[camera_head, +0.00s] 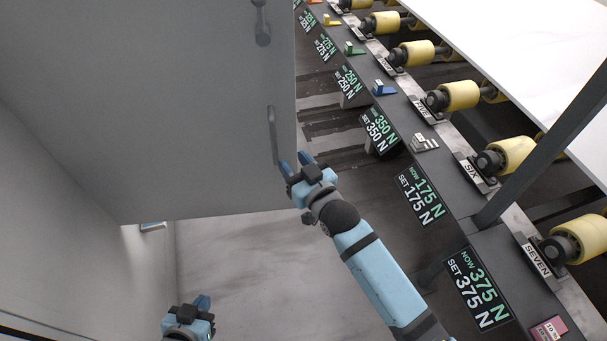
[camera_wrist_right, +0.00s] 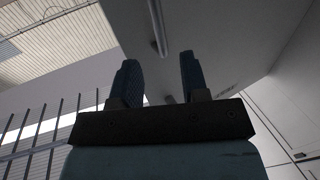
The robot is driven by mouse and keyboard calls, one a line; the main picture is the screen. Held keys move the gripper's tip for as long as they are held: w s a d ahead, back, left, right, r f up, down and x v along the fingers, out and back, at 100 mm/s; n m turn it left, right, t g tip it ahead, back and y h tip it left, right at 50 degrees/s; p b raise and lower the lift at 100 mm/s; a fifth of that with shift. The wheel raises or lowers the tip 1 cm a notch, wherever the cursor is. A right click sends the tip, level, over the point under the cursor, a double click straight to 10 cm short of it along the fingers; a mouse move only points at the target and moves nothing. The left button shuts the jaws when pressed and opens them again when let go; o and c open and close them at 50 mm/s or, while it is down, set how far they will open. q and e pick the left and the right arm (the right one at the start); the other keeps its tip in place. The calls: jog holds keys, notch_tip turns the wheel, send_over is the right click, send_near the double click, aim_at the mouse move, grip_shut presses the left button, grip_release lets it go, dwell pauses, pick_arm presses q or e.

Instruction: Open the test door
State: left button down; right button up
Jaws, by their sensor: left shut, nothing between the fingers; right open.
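The test door is a large grey panel (camera_head: 190,110) at the upper left of the head view. A long bar handle (camera_head: 273,136) runs along it near its right edge. My right gripper (camera_head: 293,161) is at the lower end of this handle, with its fingers open. In the right wrist view the handle (camera_wrist_right: 158,28) shows beyond and between the two open fingers (camera_wrist_right: 158,75), apart from them. My left gripper (camera_head: 198,304) is at the bottom of the head view, shut and empty, away from the door.
A dark rail with force displays (camera_head: 420,196) and yellow rollers (camera_head: 508,154) runs along the right side. A white slab (camera_head: 540,50) lies above the rollers. A dark post (camera_head: 540,150) crosses at the right. Grey floor (camera_head: 250,260) is clear below the door.

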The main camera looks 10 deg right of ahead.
jog(key=shift+v, duration=1.9)
